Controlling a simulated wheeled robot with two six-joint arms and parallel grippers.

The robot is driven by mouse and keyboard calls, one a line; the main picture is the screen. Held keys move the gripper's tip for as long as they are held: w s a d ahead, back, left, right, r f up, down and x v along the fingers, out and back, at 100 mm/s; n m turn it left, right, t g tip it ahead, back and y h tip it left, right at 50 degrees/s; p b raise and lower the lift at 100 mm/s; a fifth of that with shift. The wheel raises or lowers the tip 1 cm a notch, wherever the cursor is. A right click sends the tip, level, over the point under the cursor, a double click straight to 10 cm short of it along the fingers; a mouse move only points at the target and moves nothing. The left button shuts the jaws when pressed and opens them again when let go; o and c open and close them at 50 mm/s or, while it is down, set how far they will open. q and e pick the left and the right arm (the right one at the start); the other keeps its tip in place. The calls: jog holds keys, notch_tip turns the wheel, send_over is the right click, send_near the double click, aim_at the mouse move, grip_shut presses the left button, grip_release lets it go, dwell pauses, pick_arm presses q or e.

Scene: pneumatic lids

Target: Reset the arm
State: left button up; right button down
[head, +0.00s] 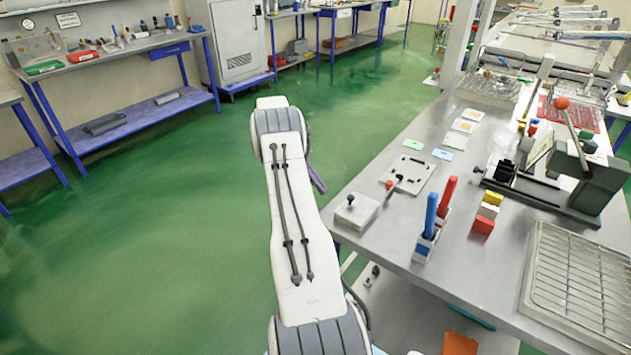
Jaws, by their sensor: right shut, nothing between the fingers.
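My right arm rises from the bottom middle of the head view as a white link with grey joints and dark cables. It stands over the green floor, left of the workbench (415,250). A dark, purplish part of my right gripper (318,184) shows at the right edge of this link, near the bench's left edge. The rest of the gripper is hidden behind the link. It is shut and empty, apart from the things on the bench. My left gripper is not in view.
The bench holds a grey block with a black knob (356,211), a white plate (409,174), blue and red handled tools (431,214), a lever press (590,180) and a wire tray (580,285). Open green floor (150,250) lies to the left.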

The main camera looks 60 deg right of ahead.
jog(key=w+a+r+n+t+h, duration=0.2)
jog(key=w+a+r+n, duration=0.2)
jog(key=w+a+n, duration=0.45)
jog(key=w+a+r+n+t, duration=0.1)
jog(key=a+r+n+t, duration=0.15)
jog(key=a+n, duration=0.75)
jog(key=w+a+r+n+t, duration=0.1)
jog(key=a+r+n+t, duration=0.2)
jog(key=a, duration=1.4)
jog(key=s+a+r+n+y, duration=0.1)
jog(key=s+a+r+n, duration=0.1)
jog(key=s+a+n, duration=1.1)
jog(key=s+a+f+n+t+y, duration=0.1)
jog(key=s+a+f+n, duration=0.1)
jog(key=s+a+n, duration=0.3)
jog(key=s+n, duration=0.3)
jog(key=s, duration=0.1)
jog(key=shift+s+a+f+t+y, duration=0.2)
jog(key=shift+s+a+t+y, duration=0.05)
jog(key=shift+a+t+y, duration=0.15)
jog(key=shift+n, duration=0.25)
